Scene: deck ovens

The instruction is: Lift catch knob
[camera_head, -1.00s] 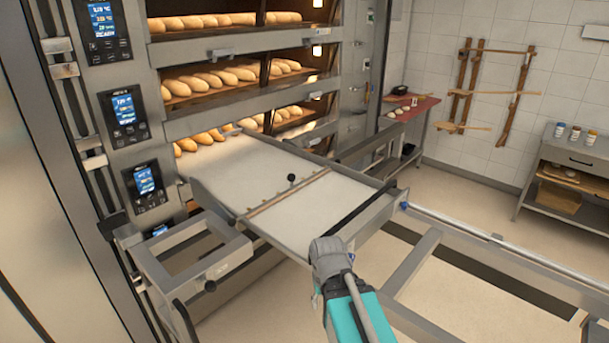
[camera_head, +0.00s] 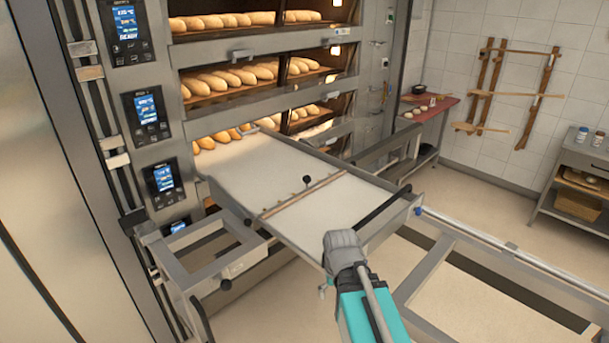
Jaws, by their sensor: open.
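A small round black knob (camera_head: 306,180) stands upright on a thin stem at a wooden-coloured crossbar (camera_head: 295,197), which runs across the pale loader board (camera_head: 250,170). I take it as the catch knob. The grey joint and teal link of my arm show at the lower middle, in front of the board's near right edge and apart from the knob. My gripper cannot be made out; the fingertips do not show. Nothing is seen touching the knob.
The deck oven with bread on several decks (camera_head: 230,78) stands behind the board. A metal side frame (camera_head: 205,255) is at left, a black handle bar (camera_head: 384,206) at the board's near end. Long metal rails (camera_head: 500,262) run right. Open floor lies further right.

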